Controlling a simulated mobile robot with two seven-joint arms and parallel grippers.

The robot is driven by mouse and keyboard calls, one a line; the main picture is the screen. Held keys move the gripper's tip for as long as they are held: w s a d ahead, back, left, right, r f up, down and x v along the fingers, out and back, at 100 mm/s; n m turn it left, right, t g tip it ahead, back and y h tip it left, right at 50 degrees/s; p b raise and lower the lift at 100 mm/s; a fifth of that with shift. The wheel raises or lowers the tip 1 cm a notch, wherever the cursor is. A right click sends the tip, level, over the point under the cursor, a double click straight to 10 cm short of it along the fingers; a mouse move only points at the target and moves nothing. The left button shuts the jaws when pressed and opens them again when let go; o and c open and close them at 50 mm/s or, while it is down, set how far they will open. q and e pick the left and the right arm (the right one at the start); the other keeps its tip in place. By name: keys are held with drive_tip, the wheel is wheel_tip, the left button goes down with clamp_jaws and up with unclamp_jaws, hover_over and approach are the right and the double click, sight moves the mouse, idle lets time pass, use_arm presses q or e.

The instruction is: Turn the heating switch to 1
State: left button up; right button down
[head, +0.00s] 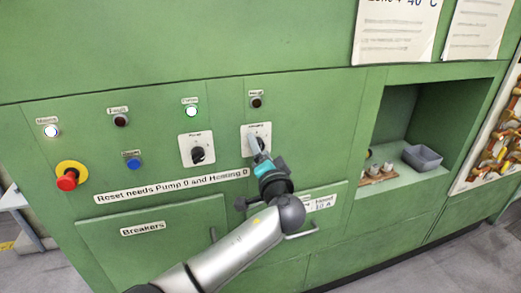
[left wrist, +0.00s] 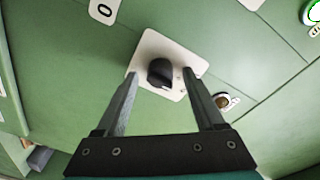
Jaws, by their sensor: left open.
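The heating switch is a black knob on a white square plate (head: 249,132) in the green panel, right of the pump switch. In the left wrist view the black knob (left wrist: 160,73) sits in the middle of its white plate (left wrist: 152,44). My left gripper (head: 258,147) is at the plate and partly hides the knob in the head view. In the left wrist view my left gripper (left wrist: 161,74) is open, with one finger on each side of the knob and gaps between. Whether the fingertips reach around it, I cannot tell. The knob's setting is not readable. My right gripper is not in view.
The pump switch (head: 198,149) is to the left. A red emergency button (head: 67,181), a blue button (head: 134,163) and several lamps are on the panel. Below are the breakers door (head: 140,229) and a handle (head: 300,235). A recess (head: 398,105) at right holds a grey bin (head: 422,157).

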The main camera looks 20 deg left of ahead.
use_arm(q)
drive_tip(key=shift+c, duration=0.3)
clamp_jaws()
idle(0.3)
